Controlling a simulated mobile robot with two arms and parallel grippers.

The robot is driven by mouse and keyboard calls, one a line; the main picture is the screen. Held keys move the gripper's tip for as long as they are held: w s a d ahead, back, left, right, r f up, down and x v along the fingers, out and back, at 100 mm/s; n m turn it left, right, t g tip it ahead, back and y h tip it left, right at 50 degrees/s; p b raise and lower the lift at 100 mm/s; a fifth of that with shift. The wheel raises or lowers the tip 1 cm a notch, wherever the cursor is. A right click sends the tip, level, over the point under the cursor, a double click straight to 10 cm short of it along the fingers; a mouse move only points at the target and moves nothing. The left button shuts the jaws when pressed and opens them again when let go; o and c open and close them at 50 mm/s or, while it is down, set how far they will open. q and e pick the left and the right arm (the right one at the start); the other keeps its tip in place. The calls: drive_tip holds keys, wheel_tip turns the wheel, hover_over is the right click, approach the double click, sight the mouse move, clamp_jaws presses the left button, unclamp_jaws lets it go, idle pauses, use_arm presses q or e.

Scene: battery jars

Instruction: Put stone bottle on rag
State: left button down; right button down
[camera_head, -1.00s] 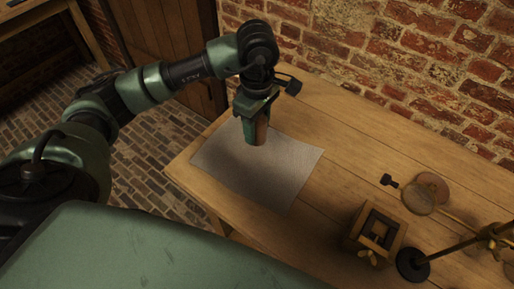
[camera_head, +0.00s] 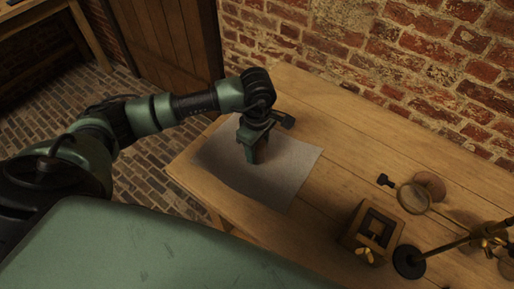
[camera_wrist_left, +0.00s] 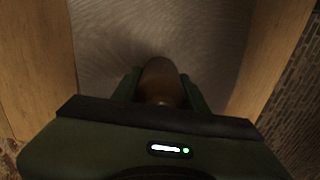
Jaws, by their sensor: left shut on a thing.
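My left gripper (camera_head: 256,158) points down over the grey rag (camera_head: 292,165), which lies flat on the wooden table near its left end. In the left wrist view, the gripper (camera_wrist_left: 160,88) is shut on the brown stone bottle (camera_wrist_left: 161,78), with a green finger on each side of it. The rag (camera_wrist_left: 160,30) fills the view behind the bottle. In the head view the bottle is mostly hidden by the gripper. I cannot tell whether its base touches the rag. My right gripper is not in view.
On the table's right side stand a square wooden frame-like object (camera_head: 373,233), a round magnifier lens (camera_head: 414,198) and a brass stand with a dark round base (camera_head: 408,262). A brick wall (camera_head: 400,60) runs along the back. The table (camera_head: 320,105) behind the rag is clear.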

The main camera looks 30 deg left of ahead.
use_arm(q)
drive_tip(key=shift+s+f+b, duration=0.15)
drive_tip(key=shift+f+b, duration=0.5)
drive_tip(key=shift+b, duration=0.05)
drive_tip(key=c, duration=0.8)
unclamp_jaws()
drive_tip(key=shift+o, duration=0.2)
drive_tip(key=shift+r, duration=0.2)
drive_tip(key=shift+r+p, duration=0.9)
drive_tip(key=shift+p, duration=0.25)
drive_tip(key=shift+w+r+b, duration=0.25)
drive_tip(key=shift+r+b, duration=0.35)
drive_tip(key=shift+b, duration=0.1)
wheel_tip(320, 180, up, 10)
drive_tip(key=b, duration=0.1)
drive_tip(key=shift+b, duration=0.4)
drive_tip(key=shift+s+f, duration=0.1)
drive_tip(key=shift+s, duration=0.1)
